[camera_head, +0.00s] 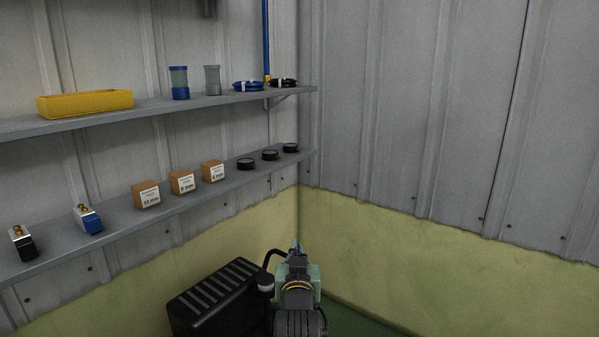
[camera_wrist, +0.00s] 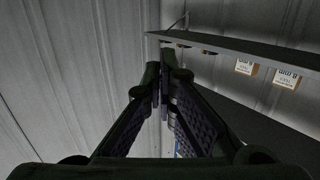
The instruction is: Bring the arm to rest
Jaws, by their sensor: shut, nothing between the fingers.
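My gripper (camera_wrist: 163,76) shows in the wrist view with its two dark, ribbed fingers meeting at the tips. It is shut and empty. It points into open space in front of the grey corrugated wall (camera_wrist: 60,70), with the shelf (camera_wrist: 245,48) and small labelled boxes (camera_wrist: 286,78) to its right. The wrist picture looks upside down, as the box labels are inverted.
An upper shelf (camera_head: 215,98) holds a yellow tray (camera_head: 85,104), two cylinders and coils. A lower shelf (camera_head: 110,223) holds cardboard boxes (camera_head: 182,182), black discs (camera_head: 270,155) and two small blocks. A black ribbed case (camera_head: 215,298) stands low. The right side is clear.

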